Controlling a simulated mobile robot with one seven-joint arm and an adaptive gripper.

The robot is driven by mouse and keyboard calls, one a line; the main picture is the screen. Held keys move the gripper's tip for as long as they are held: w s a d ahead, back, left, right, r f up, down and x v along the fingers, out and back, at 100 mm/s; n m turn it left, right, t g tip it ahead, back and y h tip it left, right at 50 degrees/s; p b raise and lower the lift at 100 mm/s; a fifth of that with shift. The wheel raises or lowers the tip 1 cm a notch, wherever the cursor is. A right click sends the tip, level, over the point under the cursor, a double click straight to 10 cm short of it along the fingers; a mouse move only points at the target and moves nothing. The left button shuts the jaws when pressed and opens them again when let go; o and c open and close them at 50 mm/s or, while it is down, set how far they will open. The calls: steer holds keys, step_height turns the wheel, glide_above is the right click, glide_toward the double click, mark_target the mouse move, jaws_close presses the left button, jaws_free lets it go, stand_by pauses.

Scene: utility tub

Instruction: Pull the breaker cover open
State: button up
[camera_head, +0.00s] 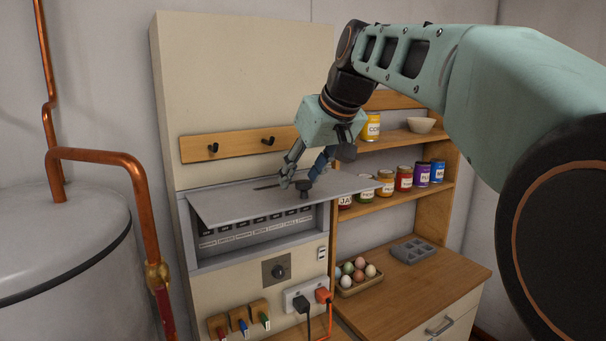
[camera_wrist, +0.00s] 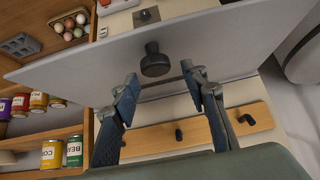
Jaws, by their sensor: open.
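The breaker cover (camera_head: 240,199) is a grey panel hinged along its top edge. It is swung up and stands out from the breaker box, close to level. A row of breakers (camera_head: 245,222) with labels shows beneath it. A dark round knob (camera_head: 304,189) stands on the cover; it also shows in the wrist view (camera_wrist: 154,62) on the cover (camera_wrist: 85,75). My gripper (camera_head: 303,182) is above the cover, beside the knob. In the wrist view, my gripper (camera_wrist: 162,82) has its fingers spread, with the knob just beyond the gap and not gripped.
A wooden hook rail (camera_head: 238,146) is on the panel behind my gripper. Shelves with several jars (camera_head: 403,178) stand to the right, above a counter with an egg tray (camera_head: 360,286). Copper pipes (camera_head: 100,155) and a tank (camera_head: 60,250) are at left.

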steer(key=v, duration=1.2)
